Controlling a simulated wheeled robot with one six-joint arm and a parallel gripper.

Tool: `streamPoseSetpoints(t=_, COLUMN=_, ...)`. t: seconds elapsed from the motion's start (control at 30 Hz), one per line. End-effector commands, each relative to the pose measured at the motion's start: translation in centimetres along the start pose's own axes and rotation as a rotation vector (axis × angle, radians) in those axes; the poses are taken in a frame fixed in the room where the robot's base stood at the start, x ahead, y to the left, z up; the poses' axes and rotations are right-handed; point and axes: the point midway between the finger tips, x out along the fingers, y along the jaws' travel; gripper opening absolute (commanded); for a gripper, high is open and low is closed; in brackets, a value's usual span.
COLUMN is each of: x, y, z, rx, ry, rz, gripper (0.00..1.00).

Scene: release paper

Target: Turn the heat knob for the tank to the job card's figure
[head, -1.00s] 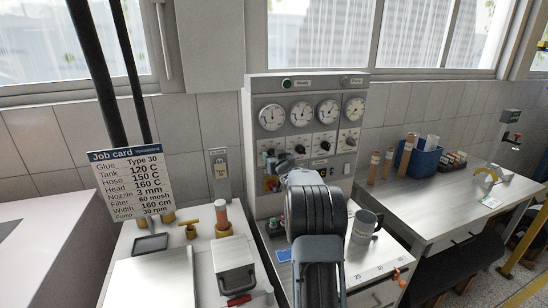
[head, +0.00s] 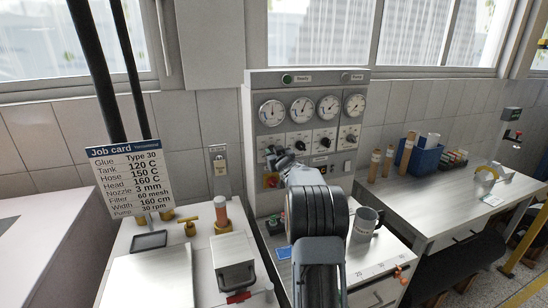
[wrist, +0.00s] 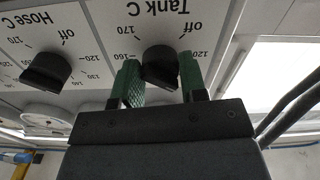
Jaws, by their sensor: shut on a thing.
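The job card (head: 132,178) stands at the left in the head view and reads Tank 120 C. In the wrist view the panel appears upside down, and the black tank knob (wrist: 160,66) sits under the "Tank C" label. My gripper (wrist: 158,82) has its two green fingers on either side of this knob and is shut on it. Scale marks off, 120, 160 and 170 show around it; where its pointer stands I cannot tell. In the head view my gripper (head: 277,160) is at the left end of the knob row, and my arm partly hides that area.
The hose knob (wrist: 46,71) is beside the tank knob. A row of gauges (head: 301,108) is above the knobs on the control panel (head: 257,88). A grey mug (head: 364,223) stands right of my arm. A blue bin (head: 427,160) sits on the right bench.

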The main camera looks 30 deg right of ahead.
Motion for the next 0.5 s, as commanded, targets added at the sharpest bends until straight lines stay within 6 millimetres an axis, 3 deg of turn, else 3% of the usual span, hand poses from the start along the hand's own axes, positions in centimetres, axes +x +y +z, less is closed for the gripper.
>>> streamPoseSetpoints(t=0.5, x=0.00, y=0.07, z=0.22, rx=-0.422, ry=0.002, rz=0.001, gripper=0.15)
